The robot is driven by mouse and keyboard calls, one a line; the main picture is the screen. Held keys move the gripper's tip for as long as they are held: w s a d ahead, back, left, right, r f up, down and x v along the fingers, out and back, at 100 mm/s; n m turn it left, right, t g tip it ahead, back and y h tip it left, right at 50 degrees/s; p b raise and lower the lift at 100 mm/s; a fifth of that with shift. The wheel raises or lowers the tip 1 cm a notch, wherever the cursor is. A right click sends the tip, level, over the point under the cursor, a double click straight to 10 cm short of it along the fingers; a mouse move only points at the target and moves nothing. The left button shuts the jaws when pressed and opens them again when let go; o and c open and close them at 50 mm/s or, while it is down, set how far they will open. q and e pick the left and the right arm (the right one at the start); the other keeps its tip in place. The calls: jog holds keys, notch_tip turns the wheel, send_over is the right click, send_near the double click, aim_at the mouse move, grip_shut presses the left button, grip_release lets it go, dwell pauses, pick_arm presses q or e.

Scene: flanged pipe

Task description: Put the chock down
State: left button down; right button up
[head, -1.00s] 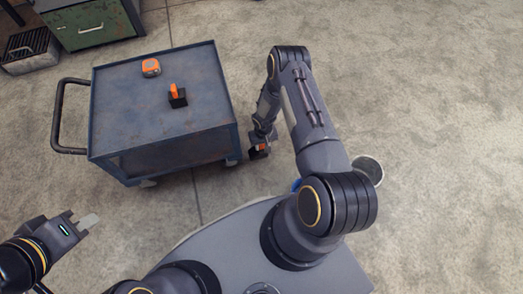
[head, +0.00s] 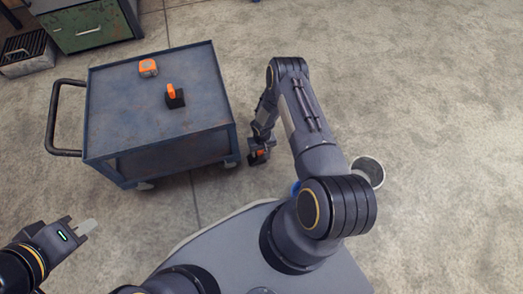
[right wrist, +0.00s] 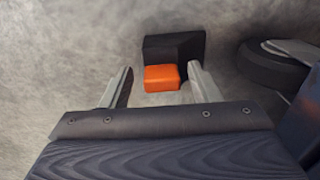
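A black chock with an orange grip block (right wrist: 162,78) sits on the concrete floor in the right wrist view, close to a dark wheel. Its orange part also shows at my right gripper in the head view (head: 261,154). My right gripper (right wrist: 160,88) is open, with one finger on each side of the orange block and a visible gap on both sides. A second black chock with an orange grip (head: 175,97) stands on the cart top. My left gripper (head: 84,227) is at the lower left, away from the cart and empty; its finger gap is unclear.
The blue-grey cart (head: 110,115) stands left of my right gripper, with a handle on its left side. An orange and grey item (head: 148,68) lies on its top. A dark wheel (right wrist: 275,65) is right of the floor chock. Open floor lies to the right.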

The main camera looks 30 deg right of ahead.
jog(key=shift+r+p, duration=0.3)
jog(key=shift+p, duration=0.05)
notch_tip(320, 180, up, 43)
jog(key=d+m+t+p, duration=0.1)
jog(key=d+t+p, duration=0.1)
jog(key=p, duration=0.2)
jog(key=s+a+r+t+y, duration=0.2)
jog(key=s+a+r, duration=0.1)
jog(key=s+r, duration=0.75)
jog(key=s+a+r+n, duration=0.1)
jog(key=s+a+r, duration=0.1)
jog(key=s, duration=0.4)
jog(key=s+a+r+n+t+y, duration=0.1)
jog(key=s+a+r, duration=0.2)
jog(key=s+a, duration=0.1)
jog(key=shift+s+a+r+t+y, duration=0.2)
jog(key=shift+s+r+t+y, duration=0.15)
jog(key=shift+s, duration=0.55)
